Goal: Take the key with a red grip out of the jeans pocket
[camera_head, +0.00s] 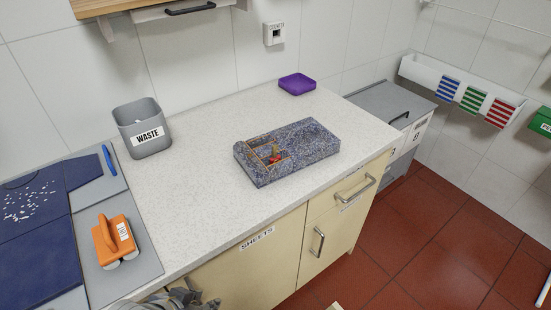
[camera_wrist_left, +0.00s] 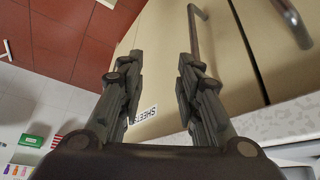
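A speckled blue denim-like block (camera_head: 305,142) lies on the countertop, with an orange-edged pocket (camera_head: 262,148) at its left end. A small red piece (camera_head: 275,155), which looks like the key's red grip, shows at the pocket; the rest of the key cannot be made out. My left gripper (camera_head: 185,298) is at the bottom edge of the head view, in front of the counter and well apart from the block. In the left wrist view its two fingers (camera_wrist_left: 158,75) are spread with nothing between them. My right gripper is not in view.
A grey WASTE bin (camera_head: 143,130) stands at the back left and a purple tray (camera_head: 297,84) at the back. An orange-handled tool (camera_head: 115,240) lies on a grey board at left. Drawer handles (camera_head: 356,188) stick out in front. Countertop (camera_head: 200,205) around the block is clear.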

